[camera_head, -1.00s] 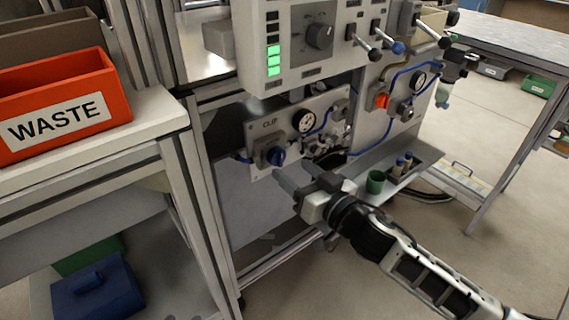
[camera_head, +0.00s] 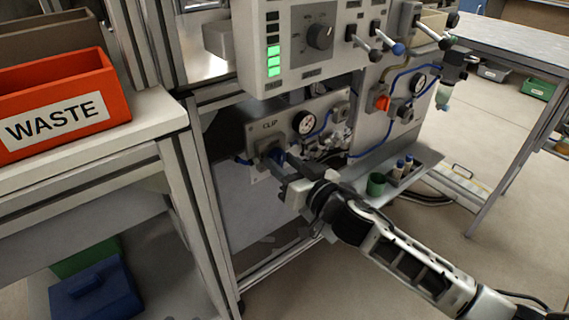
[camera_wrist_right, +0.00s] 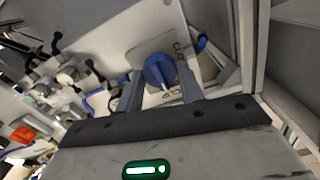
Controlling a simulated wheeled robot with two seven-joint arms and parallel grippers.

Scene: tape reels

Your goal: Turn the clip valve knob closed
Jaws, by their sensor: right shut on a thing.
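The clip valve knob (camera_head: 276,155) is a blue round knob on the grey panel marked CLIP (camera_head: 283,115), below the control box. My right gripper (camera_head: 282,163) reaches it from the front right and hides part of it in the head view. In the right wrist view, the blue knob (camera_wrist_right: 159,71) with its pale pointer bar lies between the two fingers of my right gripper (camera_wrist_right: 160,85). The fingers are shut on the knob, one on each side. My left gripper is not in view.
A pressure gauge (camera_head: 304,122) and blue tubing sit right of the knob. The control box (camera_head: 300,45) overhangs above. A ledge with a green cup (camera_head: 376,184) and small bottles is to the right. An orange WASTE bin (camera_head: 62,104) stands on the left bench.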

